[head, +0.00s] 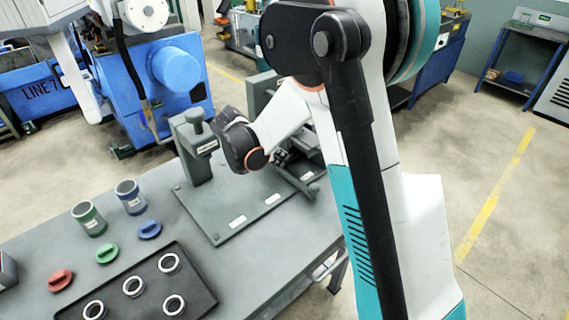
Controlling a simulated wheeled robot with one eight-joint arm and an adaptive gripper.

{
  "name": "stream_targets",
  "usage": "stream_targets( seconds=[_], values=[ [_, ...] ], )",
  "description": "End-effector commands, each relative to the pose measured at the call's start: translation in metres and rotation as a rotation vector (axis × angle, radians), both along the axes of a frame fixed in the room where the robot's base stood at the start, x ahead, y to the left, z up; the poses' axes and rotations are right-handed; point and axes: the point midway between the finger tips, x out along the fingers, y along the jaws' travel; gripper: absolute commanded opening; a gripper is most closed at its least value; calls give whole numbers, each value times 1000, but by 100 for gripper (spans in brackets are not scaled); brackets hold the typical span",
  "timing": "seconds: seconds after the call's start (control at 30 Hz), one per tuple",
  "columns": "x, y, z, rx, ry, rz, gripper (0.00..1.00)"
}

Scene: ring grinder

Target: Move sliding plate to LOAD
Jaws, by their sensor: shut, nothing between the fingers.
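The grey grinder fixture has a flat base plate (225,205) on the bench, with two white labels near its front edge, too small to read. A grey post (192,148) stands at its left end. Grey blocks stand at its right end, and one, perhaps the sliding plate (305,176), carries a small white label. Its exact outline and position are unclear, partly hidden by my arm. My gripper (283,157) shows small and partly hidden beyond my dark wrist, over the right part of the fixture, close to those blocks. It is shut and empty. I cannot tell whether it touches them.
A black tray (205,292) with several metal rings lies at the front of the bench. Green and blue cups (131,196) and red, green and blue knobbed pieces (150,229) lie left of the fixture. A blue machine (165,80) stands behind.

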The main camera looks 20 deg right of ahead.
Motion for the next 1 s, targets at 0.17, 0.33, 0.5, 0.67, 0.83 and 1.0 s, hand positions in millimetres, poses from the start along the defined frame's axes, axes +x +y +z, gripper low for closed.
stream_targets(
  seconds=[0.17, 0.33, 0.5, 0.67, 0.83, 1.0],
  values=[
    [3, -7, -11, -2, -3, -10, 0],
    [9, -22, -33, -2, -3, -9, 0],
    [15, -40, -56, -2, -4, -8, 0],
    [20, -52, -72, -1, -3, -7, 0],
    [22, -58, -79, -1, -2, -7, 0],
    [22, -59, -80, -1, -3, -6, 0]
  ],
)
